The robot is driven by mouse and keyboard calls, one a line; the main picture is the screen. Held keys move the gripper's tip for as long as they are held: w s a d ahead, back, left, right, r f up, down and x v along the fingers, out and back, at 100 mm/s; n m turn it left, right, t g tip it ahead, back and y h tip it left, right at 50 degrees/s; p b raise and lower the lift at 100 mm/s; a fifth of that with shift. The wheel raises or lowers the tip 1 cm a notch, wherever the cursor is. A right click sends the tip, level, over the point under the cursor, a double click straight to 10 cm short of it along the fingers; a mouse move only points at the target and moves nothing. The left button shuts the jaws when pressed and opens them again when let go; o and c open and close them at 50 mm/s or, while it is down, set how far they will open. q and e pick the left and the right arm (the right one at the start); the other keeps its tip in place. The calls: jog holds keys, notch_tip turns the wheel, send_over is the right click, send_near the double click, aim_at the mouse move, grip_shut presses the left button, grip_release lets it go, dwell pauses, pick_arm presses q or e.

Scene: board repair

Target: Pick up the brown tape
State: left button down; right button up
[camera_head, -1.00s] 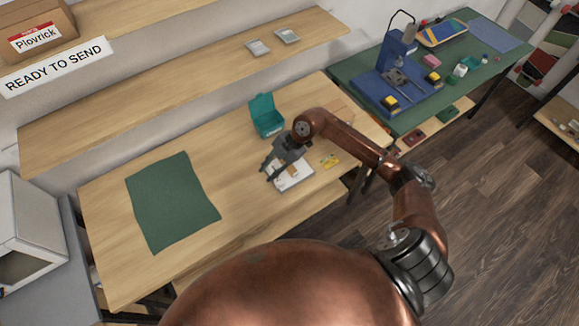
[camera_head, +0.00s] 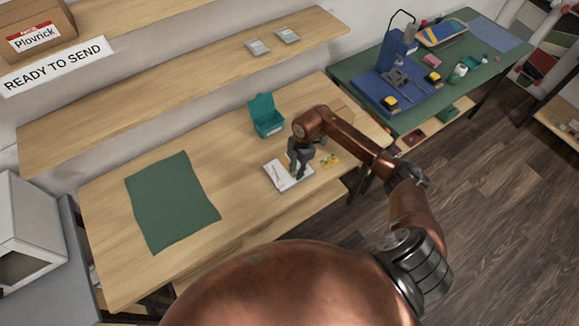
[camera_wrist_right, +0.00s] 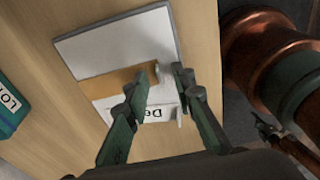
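A brown strip (camera_wrist_right: 118,82), which looks like the brown tape, lies across a white flat box (camera_wrist_right: 95,45) in the right wrist view. A white piece lettered "De" (camera_wrist_right: 152,110) shows beside it. In the head view the box (camera_head: 275,172) lies on the wooden table, and I cannot make out the strip there. My right gripper (camera_head: 297,174) points down over the box's right part. In the right wrist view its fingertips (camera_wrist_right: 162,74) are apart, at the strip's end. I cannot tell whether they touch it.
A teal open bin (camera_head: 267,120) stands behind the box, and a yellow card (camera_head: 330,160) lies to its right. A green mat (camera_head: 172,200) covers part of the table's left. The table between mat and box is clear. A wooden shelf (camera_head: 190,85) runs behind.

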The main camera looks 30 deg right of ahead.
jog(key=shift+c, duration=0.3)
grip_shut()
dwell(0.3)
